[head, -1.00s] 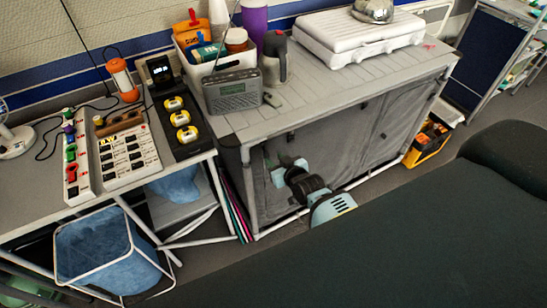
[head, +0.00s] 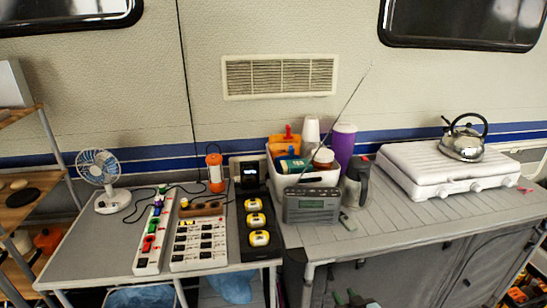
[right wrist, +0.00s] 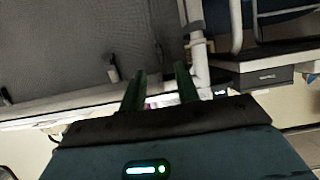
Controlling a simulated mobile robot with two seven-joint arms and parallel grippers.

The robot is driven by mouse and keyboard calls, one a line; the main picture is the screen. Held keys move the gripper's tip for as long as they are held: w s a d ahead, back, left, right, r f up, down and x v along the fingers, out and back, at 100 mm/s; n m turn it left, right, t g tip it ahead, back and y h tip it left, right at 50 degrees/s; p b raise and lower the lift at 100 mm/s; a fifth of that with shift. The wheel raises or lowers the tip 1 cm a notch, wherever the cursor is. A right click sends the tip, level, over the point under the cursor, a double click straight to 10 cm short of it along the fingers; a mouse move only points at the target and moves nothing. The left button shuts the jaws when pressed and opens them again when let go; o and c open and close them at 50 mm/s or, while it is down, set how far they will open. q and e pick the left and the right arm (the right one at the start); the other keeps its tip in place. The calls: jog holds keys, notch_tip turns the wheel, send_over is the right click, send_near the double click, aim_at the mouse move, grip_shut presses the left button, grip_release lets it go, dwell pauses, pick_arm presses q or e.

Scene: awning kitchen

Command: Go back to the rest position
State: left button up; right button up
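My right gripper (head: 352,298) shows only at the bottom edge of the head view, low in front of the grey fabric cabinet (head: 400,272). In the right wrist view its two dark green fingers (right wrist: 160,88) stand apart with nothing held between them. My left gripper is in neither view.
The left table (head: 95,237) holds a fan (head: 103,180), power strips (head: 200,240), an orange lantern (head: 215,172) and a black tray with yellow items (head: 257,219). The cabinet top carries a radio (head: 311,205), white bin (head: 320,177), white stove (head: 440,174) and kettle (head: 463,138).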

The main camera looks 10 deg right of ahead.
jog(key=s+a+f+g, duration=0.2)
jog(key=s, duration=1.5)
jog(key=s+a+f+n+g, duration=0.1)
jog(key=s+a+f+g, duration=0.1)
jog(key=s, duration=1.5)
jog(key=shift+a+f+y, duration=0.35)
jog(key=shift+a+y, duration=0.05)
jog(key=shift+a, duration=0.25)
